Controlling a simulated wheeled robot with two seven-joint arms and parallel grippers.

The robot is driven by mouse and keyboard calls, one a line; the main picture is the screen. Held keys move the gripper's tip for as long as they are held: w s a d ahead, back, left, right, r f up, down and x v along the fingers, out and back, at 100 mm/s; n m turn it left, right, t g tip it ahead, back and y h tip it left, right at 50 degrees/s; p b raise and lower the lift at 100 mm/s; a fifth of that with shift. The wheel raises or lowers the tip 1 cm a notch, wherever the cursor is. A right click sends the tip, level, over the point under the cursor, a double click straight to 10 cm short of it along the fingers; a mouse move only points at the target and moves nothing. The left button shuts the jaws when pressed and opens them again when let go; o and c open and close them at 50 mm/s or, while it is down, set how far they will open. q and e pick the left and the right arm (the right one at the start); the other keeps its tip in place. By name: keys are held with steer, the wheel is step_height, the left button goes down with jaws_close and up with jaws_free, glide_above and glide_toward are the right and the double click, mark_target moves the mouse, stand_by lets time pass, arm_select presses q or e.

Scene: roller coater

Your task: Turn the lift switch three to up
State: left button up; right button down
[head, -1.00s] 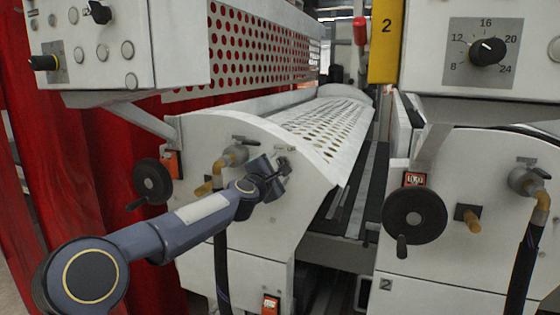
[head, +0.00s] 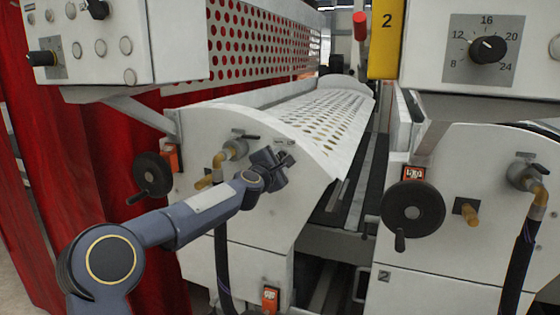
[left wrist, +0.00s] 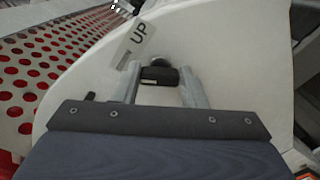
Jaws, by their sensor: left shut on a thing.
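My left gripper (head: 273,158) is at the curved white side panel (head: 262,205) of the middle machine unit, just right of a brass-and-grey pipe fitting. In the left wrist view its two grey fingers (left wrist: 163,84) stand either side of a small black switch (left wrist: 160,75) on the white panel and are shut on it. A tilted label reading "UP" (left wrist: 137,43) lies just beyond the switch. In the head view the gripper hides the switch. My right gripper is not in view.
A pipe fitting (head: 232,150) with a hose is left of the gripper. A black handwheel (head: 152,174) is further left, another (head: 413,208) on the right unit. A perforated white cover (head: 325,122) rises behind. A control box (head: 130,40) overhangs at upper left.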

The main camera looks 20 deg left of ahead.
arm_select(q)
steer(key=m+b, duration=0.1)
steer(key=m, duration=0.3)
steer(key=m+b, duration=0.1)
steer(key=m, duration=0.3)
steer(key=m+b, duration=0.1)
steer(key=m, duration=0.2)
steer(key=shift+f+m, duration=0.35)
steer(key=shift+m, duration=0.05)
stand_by(0.6)
steer(key=o, duration=1)
steer(key=shift+r, duration=0.1)
